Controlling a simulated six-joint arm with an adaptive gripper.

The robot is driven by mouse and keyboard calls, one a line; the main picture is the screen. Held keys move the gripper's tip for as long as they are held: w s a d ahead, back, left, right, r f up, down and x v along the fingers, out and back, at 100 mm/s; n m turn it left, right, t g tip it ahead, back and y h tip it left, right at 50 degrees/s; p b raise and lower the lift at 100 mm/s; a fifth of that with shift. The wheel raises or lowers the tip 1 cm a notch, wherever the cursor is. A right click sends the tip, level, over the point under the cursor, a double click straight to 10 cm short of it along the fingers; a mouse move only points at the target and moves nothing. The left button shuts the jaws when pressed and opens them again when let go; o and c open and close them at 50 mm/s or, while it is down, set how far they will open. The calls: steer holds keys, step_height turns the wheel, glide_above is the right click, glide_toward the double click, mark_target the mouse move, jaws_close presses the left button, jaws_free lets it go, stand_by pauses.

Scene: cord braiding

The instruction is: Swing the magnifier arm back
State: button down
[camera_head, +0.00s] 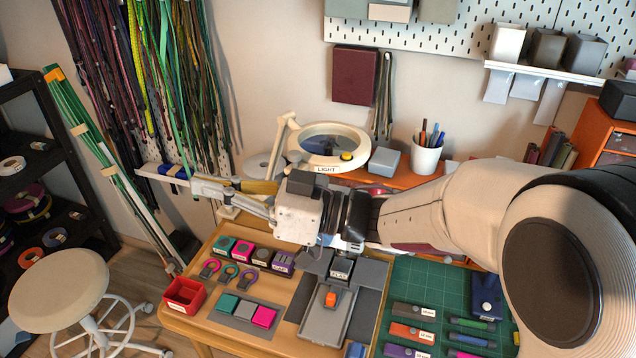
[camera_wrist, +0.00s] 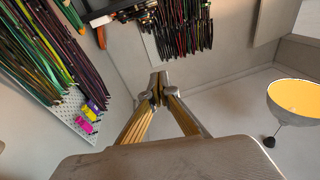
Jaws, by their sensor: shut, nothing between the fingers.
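The magnifier (camera_head: 318,160) is a cream ring around a dark lens, with a "LIGHT" label and a yellow knob on its front rim. It stands at the back of the bench in the head view. Its cream jointed arm (camera_head: 281,135) rises at the ring's left side; its lower part is partly hidden. My gripper (camera_head: 196,186) is shut and empty, pointing left, in front of and to the left of the magnifier, apart from the ring. In the wrist view the fingertips (camera_wrist: 158,80) meet with nothing between them. The magnifier is not recognisable there.
Hanging cords (camera_head: 165,80) fill the wall at the left. A small grey box (camera_head: 384,161) and a white pen cup (camera_head: 427,155) stand right of the magnifier. Below my gripper, the wooden bench (camera_head: 190,330) holds a red tray (camera_head: 184,295) and several small blocks. A stool (camera_head: 60,290) stands at left.

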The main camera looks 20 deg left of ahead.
steer(key=shift+s+a+r+m+t+y, duration=1.6)
steer(key=shift+s+a+r+m+t, duration=2.1)
steer(key=shift+a+t, duration=1.15)
steer(key=w+d+f+m+t+h, duration=0.4)
steer(key=d+f+h, duration=0.4)
steer(key=d+h, duration=0.3)
steer(key=w+d+f+m+t+h, duration=0.4)
steer(key=d+f+m+t+h, duration=0.3)
steer(key=d+h, duration=0.4)
steer(key=shift+w+f, duration=0.35)
steer(key=shift+w, duration=0.1)
steer(key=w, duration=1.3)
steer(key=shift+w+a, duration=0.35)
steer(key=shift+w, duration=0.05)
